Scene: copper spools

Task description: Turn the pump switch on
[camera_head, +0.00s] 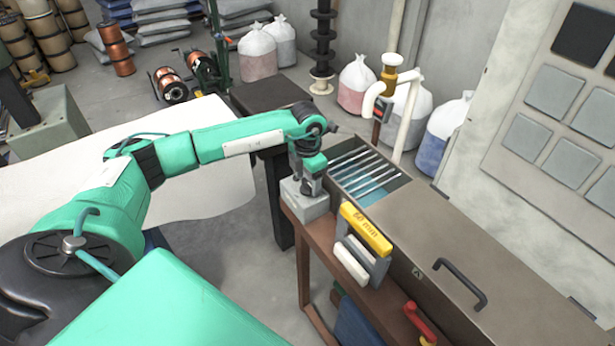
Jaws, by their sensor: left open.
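The gripper is open. Its fingers are small and dark here, so I cannot tell whether they touch the box. Any switch on top of the box is hidden by the gripper, and I cannot tell its position. A small dark unit with a red part (381,108) sits by the white pipe behind the tank. My right gripper is out of view.
A tank with metal bars over blue liquid (368,180) lies right of the gripper. A yellow "60 mm" block (366,230), a black handle (455,280) and a red handle (419,322) are nearer. A white-covered table (190,207) lies under my arm.

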